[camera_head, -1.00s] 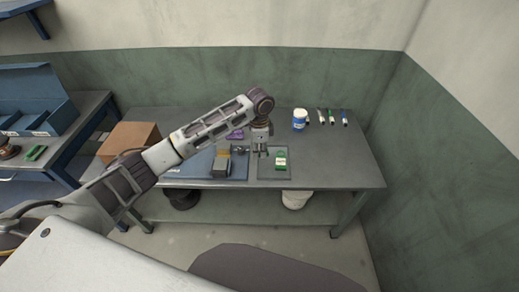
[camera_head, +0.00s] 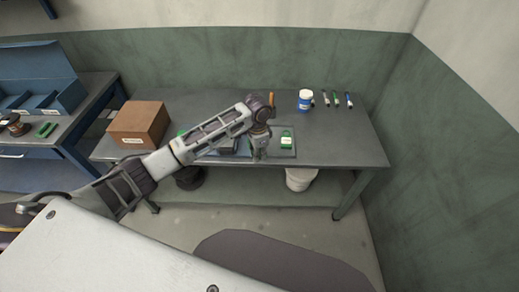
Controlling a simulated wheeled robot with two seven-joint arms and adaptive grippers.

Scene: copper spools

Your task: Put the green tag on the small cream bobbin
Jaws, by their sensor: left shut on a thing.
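My left gripper (camera_head: 258,156) points down over the left part of a grey tray (camera_head: 285,154) on the bench. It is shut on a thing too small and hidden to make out. A green piece with a white label (camera_head: 286,140) lies in the tray, just right of the gripper and apart from it. I cannot tell whether it is the green tag. Another bit of green (camera_head: 182,133) shows behind my left arm. I cannot pick out the small cream bobbin; my arm covers much of the bench there. My right gripper is not in view.
A brown cardboard box (camera_head: 138,124) stands at the bench's left. A blue-and-white jar (camera_head: 305,101) and several pens (camera_head: 337,100) are at the back right. A white bucket (camera_head: 300,178) is on the lower shelf. The bench's right end is clear.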

